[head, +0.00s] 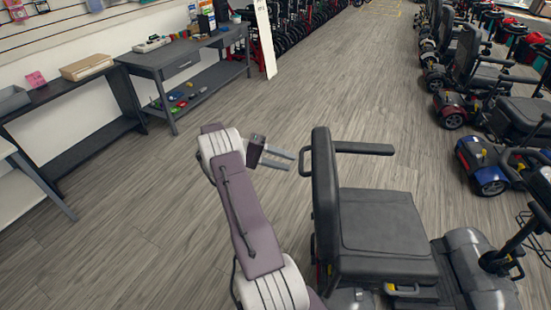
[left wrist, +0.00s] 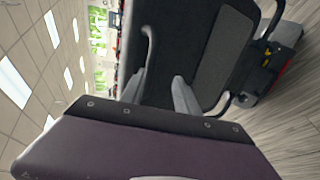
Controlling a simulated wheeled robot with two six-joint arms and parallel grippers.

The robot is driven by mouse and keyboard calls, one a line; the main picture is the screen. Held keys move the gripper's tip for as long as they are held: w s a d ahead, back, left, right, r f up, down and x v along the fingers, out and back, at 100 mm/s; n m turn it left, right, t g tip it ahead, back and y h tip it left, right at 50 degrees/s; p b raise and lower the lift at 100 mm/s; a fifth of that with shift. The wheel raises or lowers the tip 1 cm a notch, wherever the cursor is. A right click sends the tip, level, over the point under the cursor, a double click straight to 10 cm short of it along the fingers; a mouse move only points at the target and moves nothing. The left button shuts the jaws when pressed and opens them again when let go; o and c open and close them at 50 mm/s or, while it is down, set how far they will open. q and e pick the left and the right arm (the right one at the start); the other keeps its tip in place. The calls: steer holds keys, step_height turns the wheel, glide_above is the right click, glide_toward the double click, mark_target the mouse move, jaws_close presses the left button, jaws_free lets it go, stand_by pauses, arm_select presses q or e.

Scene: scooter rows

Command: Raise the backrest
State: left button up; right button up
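The scooter's backrest (head: 325,185) is a dark padded panel. It stands about upright at the back of the black seat (head: 385,225). My left gripper (head: 291,161) is left of the backrest's upper part, fingers pointing at it. The fingers are apart with nothing visibly between them. In the left wrist view, the two grey fingers (left wrist: 162,90) show in front of the dark backrest (left wrist: 175,40); whether they touch it cannot be told. My right gripper is not in view.
An armrest (head: 364,149) sticks out right from the backrest, and another loop shows on its left. Parked scooters (head: 480,70) line the right. A grey table (head: 165,62) and black shelf (head: 60,105) stand at the left wall. The floor between is clear.

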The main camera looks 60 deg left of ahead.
arm_select(q)
steer(key=v, duration=0.6)
steer(key=shift+s+a+r, duration=0.1)
stand_by(0.4)
